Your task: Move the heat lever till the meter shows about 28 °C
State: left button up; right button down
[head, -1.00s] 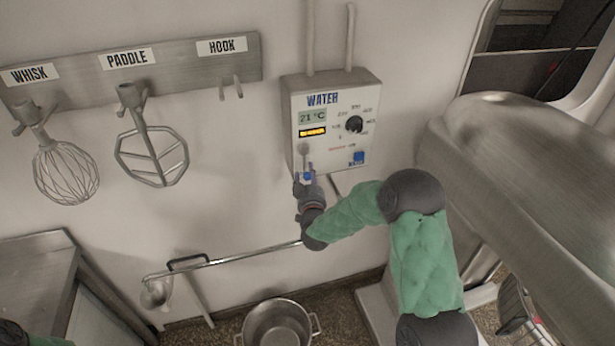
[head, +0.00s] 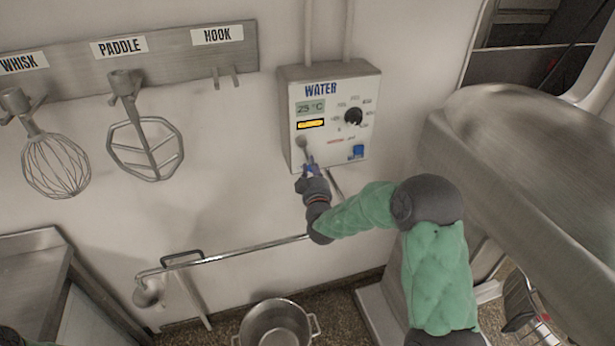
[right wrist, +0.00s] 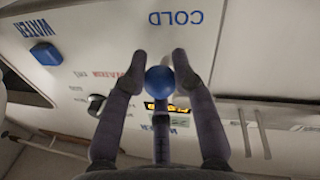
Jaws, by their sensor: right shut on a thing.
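The grey WATER box (head: 297,88) is on the wall. Its meter (head: 310,106) reads 25 °C. Below the yellow display, the heat lever (head: 303,143) comes out of a round grey pivot and slants down to the right. Its blue ball knob (right wrist: 160,80) sits between the two fingers of my right gripper (right wrist: 159,54), which is shut on it. In the head view my right gripper (head: 311,170) largely covers the knob. My left gripper is not in view; only a bit of my left arm shows at the lower left edge.
A black dial (head: 353,116) and a blue button (head: 357,152) are on the box front. A whisk (head: 55,165) and a paddle (head: 145,145) hang at left. A pot (head: 275,325) stands below. A large steel machine (head: 520,170) stands at right.

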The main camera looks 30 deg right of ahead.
jog(key=shift+s+d+n+b, duration=0.2)
jog(key=shift+d+n+b, duration=0.4)
jog(key=shift+n+b, duration=0.45)
jog(key=c, duration=1)
grip_release()
jog(key=shift+r, duration=0.1)
jog(key=v, duration=1.2)
jog(key=shift+f, duration=0.2)
